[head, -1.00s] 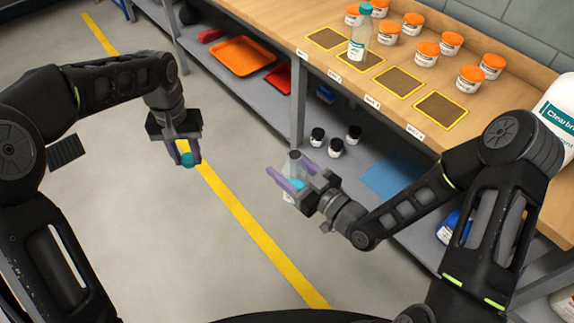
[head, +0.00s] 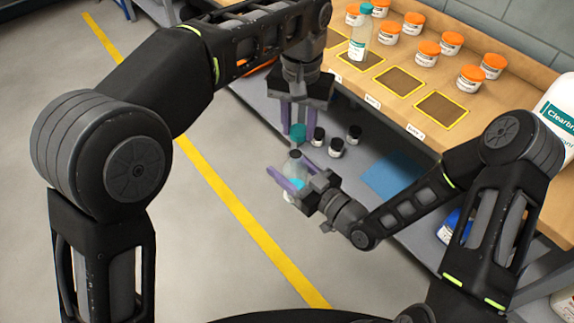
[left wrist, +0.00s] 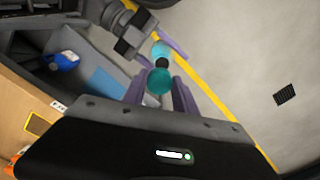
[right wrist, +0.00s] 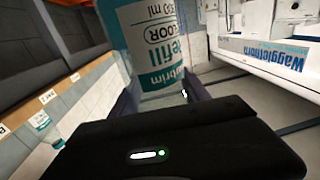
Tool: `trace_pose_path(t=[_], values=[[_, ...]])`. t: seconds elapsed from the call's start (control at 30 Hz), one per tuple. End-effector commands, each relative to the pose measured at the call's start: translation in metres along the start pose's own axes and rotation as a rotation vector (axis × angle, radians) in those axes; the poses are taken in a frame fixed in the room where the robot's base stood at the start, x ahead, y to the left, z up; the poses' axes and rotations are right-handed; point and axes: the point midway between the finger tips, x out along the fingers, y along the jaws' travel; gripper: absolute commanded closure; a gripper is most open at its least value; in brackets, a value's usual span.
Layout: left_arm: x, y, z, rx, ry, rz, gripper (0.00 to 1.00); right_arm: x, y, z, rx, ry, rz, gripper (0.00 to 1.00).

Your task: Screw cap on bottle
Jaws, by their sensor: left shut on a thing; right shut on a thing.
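My left gripper (head: 298,133) points down with its purple fingers shut on a teal cap (head: 298,132). The cap also shows between the fingers in the left wrist view (left wrist: 159,80). The clear bottle (head: 295,166) with a dark neck stands below the cap, held by my right gripper (head: 290,182), which is shut on it. In the head view the cap is just above the bottle's mouth with a small gap; whether they are exactly lined up I cannot tell. The right wrist view shows the bottle's white and teal label (right wrist: 155,50) up close.
A capped bottle (head: 359,40) stands on the wooden bench (head: 440,85) near several orange-lidded jars (head: 427,53) and brown outlined pads (head: 441,110). Small black-capped jars (head: 336,147) and a blue mat (head: 392,176) are on the lower shelf. The floor at left is clear.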

Motion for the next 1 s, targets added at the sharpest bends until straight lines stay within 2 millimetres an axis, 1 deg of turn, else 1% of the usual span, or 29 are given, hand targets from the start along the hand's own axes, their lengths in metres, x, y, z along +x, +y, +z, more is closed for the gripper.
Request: trace_pose_path(t=[0.03, 0.23, 1.0], values=[[-0.0075, -0.0012, 0.0022, -0.016, 0.004, -0.002, 1.00, 0.0000, 0.0000, -0.0001, 0.000, 0.000, 0.000, 1.00], [-0.0099, -0.0006, 0.0061, -0.020, 0.002, -0.001, 1.00, 0.0000, 0.0000, -0.0002, 0.000, 0.000, 0.000, 1.00], [-0.0075, -0.0026, 0.0105, -0.024, 0.000, 0.000, 1.00, 0.0000, 0.0000, -0.0001, 0.000, 0.000, 0.000, 1.00]])
